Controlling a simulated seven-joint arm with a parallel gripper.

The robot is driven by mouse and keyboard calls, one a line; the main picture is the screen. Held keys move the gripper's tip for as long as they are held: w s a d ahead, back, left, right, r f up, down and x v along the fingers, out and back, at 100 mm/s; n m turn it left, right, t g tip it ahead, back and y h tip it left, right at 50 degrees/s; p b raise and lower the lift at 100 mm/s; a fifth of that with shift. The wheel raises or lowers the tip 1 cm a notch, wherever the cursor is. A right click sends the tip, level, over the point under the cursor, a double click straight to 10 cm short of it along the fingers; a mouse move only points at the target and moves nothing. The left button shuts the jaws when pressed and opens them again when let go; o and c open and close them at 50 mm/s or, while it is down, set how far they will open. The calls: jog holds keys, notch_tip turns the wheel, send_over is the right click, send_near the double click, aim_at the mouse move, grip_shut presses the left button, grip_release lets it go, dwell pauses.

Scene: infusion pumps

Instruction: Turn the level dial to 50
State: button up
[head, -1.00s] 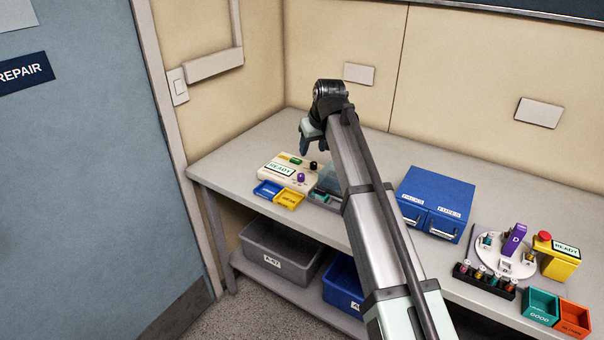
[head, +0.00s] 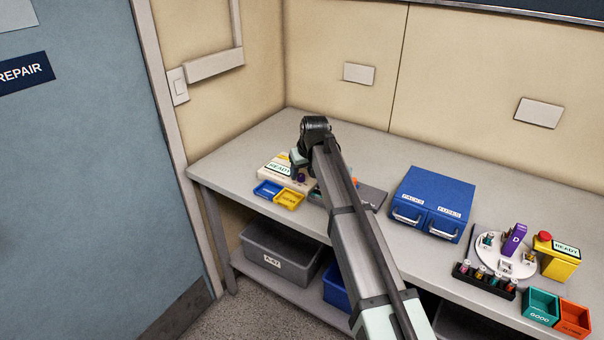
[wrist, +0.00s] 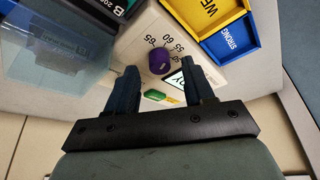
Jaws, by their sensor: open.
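The level dial is a purple knob (wrist: 162,61) on the cream pump (wrist: 135,45), with 55, 60 and 65 printed around it. Where its pointer sits cannot be made out. In the head view, the dial (head: 301,178) shows just below my gripper (head: 299,165). In the wrist view, my gripper (wrist: 160,68) is open, with one finger on each side of the dial and gaps between. Whether the fingertips reach down to the dial's height is unclear. The READY screen (head: 280,168) is partly behind a finger in the wrist view. A green part (wrist: 154,95) lies between the fingers.
A blue tray (head: 268,188) and a yellow tray (head: 289,199) stand in front of the pump. A clear-walled box (wrist: 60,45) stands beside it. A blue drawer cabinet (head: 435,200) stands farther right. The bench behind the pump is clear.

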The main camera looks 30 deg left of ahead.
jog(key=shift+x, duration=0.75)
grip_shut()
